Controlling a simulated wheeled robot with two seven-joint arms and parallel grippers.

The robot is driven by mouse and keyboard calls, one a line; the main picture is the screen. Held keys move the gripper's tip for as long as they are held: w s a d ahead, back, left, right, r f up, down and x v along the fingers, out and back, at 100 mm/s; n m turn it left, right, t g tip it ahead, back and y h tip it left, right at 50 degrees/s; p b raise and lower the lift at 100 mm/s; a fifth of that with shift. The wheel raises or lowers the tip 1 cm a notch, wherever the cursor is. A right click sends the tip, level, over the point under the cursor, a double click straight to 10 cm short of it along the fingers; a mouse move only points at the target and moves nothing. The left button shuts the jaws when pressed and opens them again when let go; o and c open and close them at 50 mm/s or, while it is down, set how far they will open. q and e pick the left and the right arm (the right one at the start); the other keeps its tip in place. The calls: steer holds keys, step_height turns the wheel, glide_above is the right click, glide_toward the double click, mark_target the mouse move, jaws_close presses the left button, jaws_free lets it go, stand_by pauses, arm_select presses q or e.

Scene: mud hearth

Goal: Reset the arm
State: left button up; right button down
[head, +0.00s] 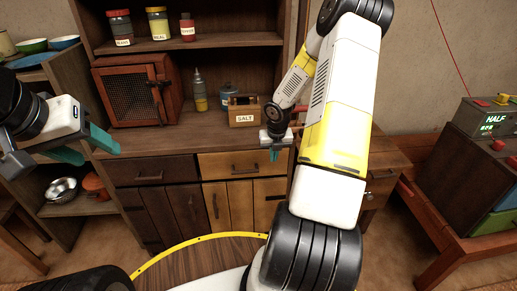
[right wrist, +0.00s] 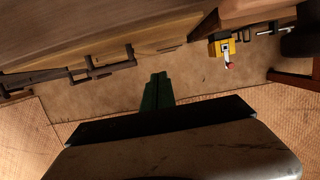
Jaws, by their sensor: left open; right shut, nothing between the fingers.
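My right arm reaches forward from the lower middle of the head view. Its gripper (head: 275,154) hangs in front of the cabinet, just below the counter edge by the salt box. Its teal fingers are together with nothing between them; in the right wrist view the green fingers (right wrist: 157,92) also lie side by side over the floor. My left gripper (head: 88,148) is at the left edge of the head view, with its teal fingers apart and empty, in front of the left shelf unit.
The wooden cabinet (head: 165,171) has drawers and doors below its counter. On the counter stand a mesh-door box (head: 135,92), a bottle (head: 199,92), a blue pot (head: 228,95) and a salt box (head: 243,113). Jars (head: 158,24) line the shelf above. A bench (head: 440,228) stands right.

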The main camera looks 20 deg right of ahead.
steer(key=s+a+r+m, duration=0.25)
steer(key=r+m, duration=0.25)
steer(key=r, duration=0.3)
steer(key=s+a+r+m+t+h, duration=0.1)
steer(key=s+a+r+m, duration=0.15)
steer(key=r+m, duration=0.45)
steer(key=s+a+r+m, duration=0.2)
steer(key=s+r+m, duration=0.2)
steer(key=r, duration=0.4)
steer(key=s+a+r+m+t+y, duration=0.1)
steer(key=s+a+r+m+y, duration=0.1)
steer(key=s+a+r+m, duration=0.3)
steer(key=s+a+r+m+t+y, duration=0.1)
steer(key=s+a+r+m, duration=0.4)
steer(key=s+m, duration=0.5)
steer(key=shift+s+a+m+y, duration=0.3)
steer(key=shift+a+m+y, duration=0.1)
steer(key=shift+m, duration=0.3)
